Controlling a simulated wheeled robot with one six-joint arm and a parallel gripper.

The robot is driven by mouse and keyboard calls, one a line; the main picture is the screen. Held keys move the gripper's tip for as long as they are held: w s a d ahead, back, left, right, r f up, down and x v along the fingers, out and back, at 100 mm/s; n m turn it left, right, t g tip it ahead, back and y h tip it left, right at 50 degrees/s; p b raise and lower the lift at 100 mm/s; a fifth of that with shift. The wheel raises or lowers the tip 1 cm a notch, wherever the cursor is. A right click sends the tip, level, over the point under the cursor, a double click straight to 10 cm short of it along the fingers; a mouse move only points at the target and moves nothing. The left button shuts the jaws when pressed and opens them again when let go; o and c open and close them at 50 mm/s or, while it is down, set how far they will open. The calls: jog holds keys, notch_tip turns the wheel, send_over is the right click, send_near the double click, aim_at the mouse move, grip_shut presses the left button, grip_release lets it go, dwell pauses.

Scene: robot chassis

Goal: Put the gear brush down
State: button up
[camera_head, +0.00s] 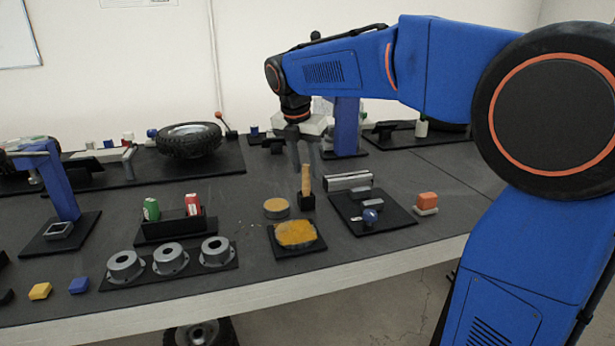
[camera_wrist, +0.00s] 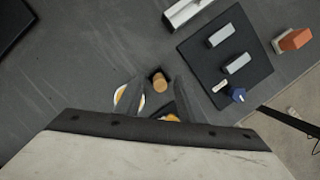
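The gear brush (camera_head: 306,180), with a light wooden handle, stands upright in a small black holder (camera_head: 307,203) on the table. In the wrist view the handle's round end (camera_wrist: 159,83) shows between my fingers, with gaps on both sides. My gripper (camera_head: 304,160) points down at the brush from above, its grey fingers spread; they also show apart in the wrist view (camera_wrist: 160,88). The fingers do not appear to touch the handle. The bristles are hidden.
A round tin (camera_head: 276,208) and a black tray with a yellow-orange pad (camera_head: 296,233) lie close in front. A black mat (camera_head: 385,222) with small metal parts is to the right, an orange-topped block (camera_head: 427,202) beyond it. Grey flanged rings (camera_head: 170,259) stand left.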

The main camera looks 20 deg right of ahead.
jog(key=v, duration=0.7)
jog(key=shift+r, duration=0.35)
jog(key=s+d+f+m+t, duration=0.1)
jog(key=s+d+f+m, duration=0.1)
jog(key=s+f+m, duration=0.5)
jog(key=s+d+f+m+y, duration=0.1)
jog(key=s+d+f+m, duration=0.2)
jog(key=s+f+m, duration=0.5)
jog(key=s+d+f+m+t+y, duration=0.1)
jog(key=s+d+f+m, duration=0.2)
jog(key=s+f+m, duration=0.4)
jog(key=s+m, duration=0.5)
jog(key=s, duration=0.5)
jog(key=shift+d+f+t, duration=0.2)
jog(key=shift+t, duration=0.1)
jog(key=shift+o, duration=0.5)
